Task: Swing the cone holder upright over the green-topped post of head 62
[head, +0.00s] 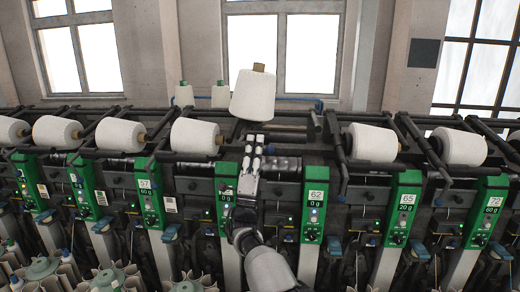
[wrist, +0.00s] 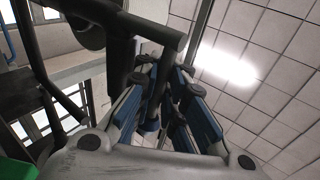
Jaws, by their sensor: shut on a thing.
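Head 62's post (head: 315,200) has a green top panel marked 62 and a grey lower part. To its upper left, a white cone (head: 252,97) with a brown tube end stands raised above the row, slightly tilted, on the dark cone holder. My gripper (head: 257,140) is just below this cone, left of the post. In the wrist view, the blue-padded fingers (wrist: 165,88) are shut around a dark bar of the cone holder (wrist: 156,95). The exact contact is partly hidden by the fingers.
Neighbouring white cones lie tilted on their holders, one to the left (head: 195,136) and one to the right (head: 374,143). Green panels such as 65 (head: 404,205) line the front. Two green-tipped cones (head: 184,95) stand behind. Dark bars crowd the row; the space above is clear.

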